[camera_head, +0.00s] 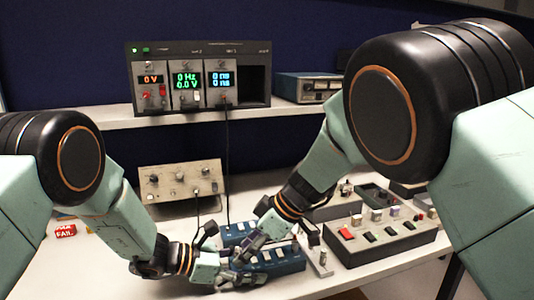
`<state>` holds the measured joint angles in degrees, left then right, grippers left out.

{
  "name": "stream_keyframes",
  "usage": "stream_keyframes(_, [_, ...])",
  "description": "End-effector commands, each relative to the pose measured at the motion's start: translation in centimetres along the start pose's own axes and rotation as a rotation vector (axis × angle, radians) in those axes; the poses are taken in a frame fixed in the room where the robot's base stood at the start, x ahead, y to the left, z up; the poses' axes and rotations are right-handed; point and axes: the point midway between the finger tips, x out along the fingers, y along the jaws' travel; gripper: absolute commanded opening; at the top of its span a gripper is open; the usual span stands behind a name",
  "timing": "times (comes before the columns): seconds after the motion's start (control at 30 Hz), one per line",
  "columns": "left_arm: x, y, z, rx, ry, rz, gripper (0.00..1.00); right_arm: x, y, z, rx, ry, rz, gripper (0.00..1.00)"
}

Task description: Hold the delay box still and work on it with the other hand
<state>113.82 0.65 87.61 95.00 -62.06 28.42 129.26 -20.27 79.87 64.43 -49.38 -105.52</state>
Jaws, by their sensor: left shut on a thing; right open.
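A blue box with a row of pale switches (284,265), which I take to be the delay box, lies on the white bench at the lower middle. My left gripper (245,275) is shut at its left front end; the fingers hide that end. My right gripper (243,250) is open above the left part of the box, its fingers pointing down and left. Whether it touches a switch is too small to tell. A second blue switch box (233,231) lies just behind, partly covered by my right gripper.
A beige knob box (180,181) stands behind, with a cable. A grey box with coloured buttons (380,239) stands to the right, beside a small metal bracket (319,262). An instrument rack (199,76) sits on the shelf. A red tag (66,231) lies left. The bench's front left is clear.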

Motion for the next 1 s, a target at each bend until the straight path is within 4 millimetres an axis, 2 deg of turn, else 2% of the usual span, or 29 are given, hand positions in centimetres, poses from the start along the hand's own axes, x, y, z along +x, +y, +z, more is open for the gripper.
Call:
stream_keyframes(0.03, [0.04,-0.08,-0.15,-0.003,0.003,-0.001,0.07,0.63,-0.57,-0.96,-0.067,-0.019,-0.023,0.45])
stream_keyframes(0.2, [0.05,-0.08,-0.15,-0.003,0.003,-0.001,0.07,0.87,-0.43,-0.9,-0.164,-0.023,-0.095,0.45])
stream_keyframes(0.53, [0.04,-0.05,-0.15,-0.003,0.003,0.0,0.07,0.78,-0.32,-0.79,-0.183,-0.021,-0.111,0.45])
stream_keyframes(0.8, [0.04,-0.05,-0.14,-0.002,0.003,0.0,0.07,0.83,-0.05,-0.86,-0.327,-0.02,-0.211,0.45])
stream_keyframes(1.0, [0.04,-0.03,-0.14,-0.002,0.003,0.0,0.07,0.78,-0.08,-0.81,-0.346,-0.022,-0.226,0.45])
